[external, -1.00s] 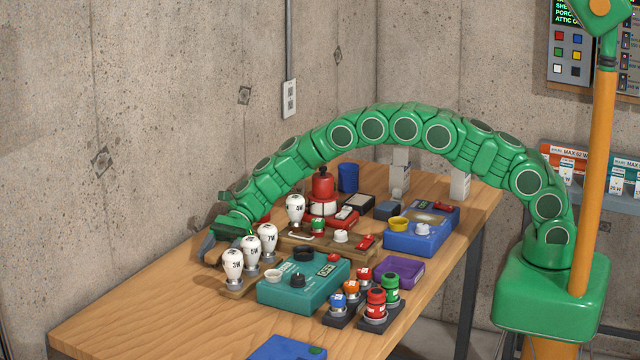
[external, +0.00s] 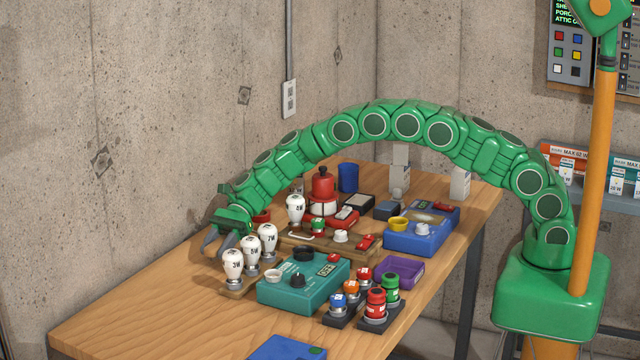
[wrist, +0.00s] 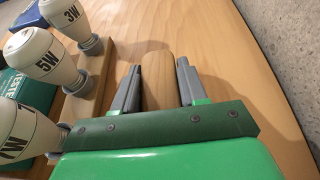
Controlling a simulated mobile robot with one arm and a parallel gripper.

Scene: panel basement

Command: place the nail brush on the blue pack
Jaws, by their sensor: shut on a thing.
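My gripper (external: 220,244) is at the far left of the table, just behind the row of white bulbs, above the wood. In the wrist view its grey fingers (wrist: 159,68) are on both sides of a rounded, plain wooden piece, which I take to be the nail brush (wrist: 157,85); its bristles are hidden. The brush cannot be made out in the external view. A flat blue box with a green patch, likely the blue pack (external: 280,349), lies at the table's front edge, partly cut off by the frame. A blue corner shows in the wrist view (wrist: 30,16).
Bulbs marked 3W (external: 233,262), 5W and 7W stand on a wooden strip beside my gripper. A teal tester (external: 310,290) is to their right. A blue device (external: 412,240) stands farther back. The front left tabletop (external: 150,318) is clear.

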